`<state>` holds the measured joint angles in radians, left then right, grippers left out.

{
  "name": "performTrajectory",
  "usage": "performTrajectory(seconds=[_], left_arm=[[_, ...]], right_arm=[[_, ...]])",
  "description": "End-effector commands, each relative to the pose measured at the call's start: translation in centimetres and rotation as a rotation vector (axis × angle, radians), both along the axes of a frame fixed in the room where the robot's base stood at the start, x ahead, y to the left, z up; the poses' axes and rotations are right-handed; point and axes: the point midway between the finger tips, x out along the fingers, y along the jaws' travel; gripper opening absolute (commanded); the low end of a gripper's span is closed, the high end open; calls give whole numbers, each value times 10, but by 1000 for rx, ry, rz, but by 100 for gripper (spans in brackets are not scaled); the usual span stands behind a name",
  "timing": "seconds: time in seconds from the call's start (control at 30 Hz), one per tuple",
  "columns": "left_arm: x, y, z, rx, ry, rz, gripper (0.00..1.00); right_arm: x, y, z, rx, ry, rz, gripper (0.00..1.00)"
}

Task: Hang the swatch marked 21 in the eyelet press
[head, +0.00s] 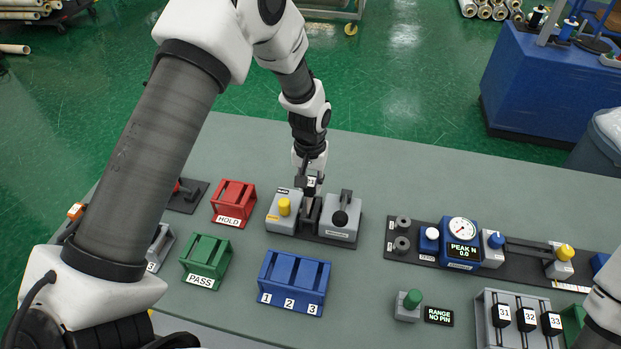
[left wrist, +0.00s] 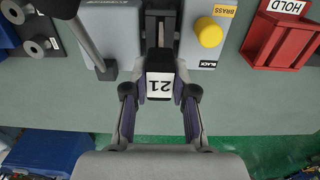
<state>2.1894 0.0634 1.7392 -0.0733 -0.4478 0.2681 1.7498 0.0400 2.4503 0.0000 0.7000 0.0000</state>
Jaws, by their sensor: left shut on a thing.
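The swatch marked 21 (head: 312,181) shows a white label with a dark edge, and it also shows in the left wrist view (left wrist: 160,86). My left gripper (head: 309,177) is shut on it, one finger on each side. It holds the swatch at the back of the eyelet press (head: 341,229), in line with the dark gap between the two grey blocks. Whether the swatch touches the press I cannot tell. My right gripper is out of view.
A red HOLD rack (head: 234,203), a green PASS rack (head: 206,260) and a blue 1-2-3 rack (head: 294,283) stand near the press. A gauge station (head: 462,241) and a rack with swatches 31, 32, 33 (head: 489,302) are at right. The table behind the press is clear.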

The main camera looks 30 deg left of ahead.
Motion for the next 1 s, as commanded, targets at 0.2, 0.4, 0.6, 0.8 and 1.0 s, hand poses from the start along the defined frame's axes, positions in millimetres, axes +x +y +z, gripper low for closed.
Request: performTrajectory(seconds=[0.2,0.4,0.6,0.8,1.0], left_arm=[[0,0,-6,0,-1,0,0],[0,0,-5,0,-1,0,0],[0,0,-5,0,0,0,0],[0,0,-5,0,-1,0,0],[-1,0,-5,0,-1,0,0]], right_arm=[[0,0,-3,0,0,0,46],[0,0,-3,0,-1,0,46],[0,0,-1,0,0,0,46],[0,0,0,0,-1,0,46],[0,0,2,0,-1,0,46]])
